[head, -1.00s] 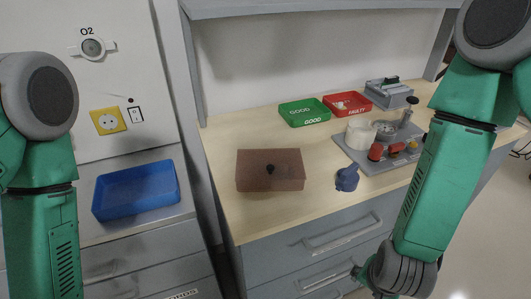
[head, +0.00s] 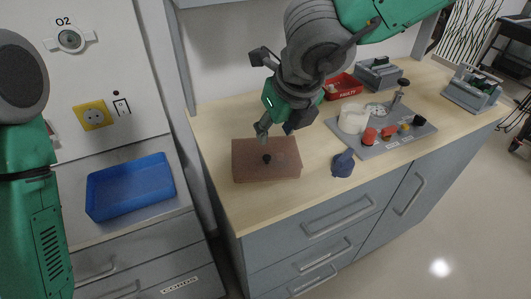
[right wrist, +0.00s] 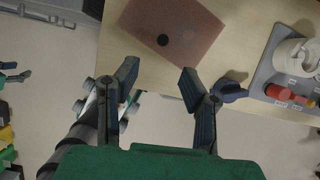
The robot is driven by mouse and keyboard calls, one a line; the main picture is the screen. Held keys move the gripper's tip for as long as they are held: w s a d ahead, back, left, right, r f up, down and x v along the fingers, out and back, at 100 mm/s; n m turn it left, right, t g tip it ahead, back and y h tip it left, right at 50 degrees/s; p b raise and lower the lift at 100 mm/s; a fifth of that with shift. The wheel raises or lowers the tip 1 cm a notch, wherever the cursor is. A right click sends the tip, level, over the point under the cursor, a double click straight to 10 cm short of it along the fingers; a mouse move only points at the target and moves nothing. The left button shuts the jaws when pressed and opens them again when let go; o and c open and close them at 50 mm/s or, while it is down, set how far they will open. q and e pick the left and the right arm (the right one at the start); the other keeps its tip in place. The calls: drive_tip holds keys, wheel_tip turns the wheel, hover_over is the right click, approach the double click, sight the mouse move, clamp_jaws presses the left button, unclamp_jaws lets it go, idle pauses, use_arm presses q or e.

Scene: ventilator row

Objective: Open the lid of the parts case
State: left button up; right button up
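My right gripper (head: 278,127) is above the back of the case in the head view. In the right wrist view its two fingers (right wrist: 159,73) are spread apart with nothing between them. My left arm is at the left edge of the head view, and its gripper is out of sight.
A blue valve-like part (head: 343,163) sits right of the case. A grey plate (head: 375,146) with a white cylinder and red parts lies farther right. A red tray (head: 344,91) stands behind. A blue tray (head: 130,188) is on the left counter. Bench in front of the case is clear.

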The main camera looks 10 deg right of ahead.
sight(267, 156)
drive_tip(key=x, duration=0.3)
drive_tip(key=b+x, duration=0.1)
drive_tip(key=x, duration=0.2)
drive_tip(key=d+x, duration=0.1)
drive_tip(key=x, duration=0.2)
drive_tip(key=shift+w+f, duration=0.2)
drive_tip(key=shift+f, duration=0.25)
drive_tip(key=shift+w+a+f+b, duration=0.2)
drive_tip(key=shift+a+f+b, duration=0.1)
drive_tip(key=shift+f, duration=0.1)
drive_tip(key=shift+a, duration=0.15)
clamp_jaws()
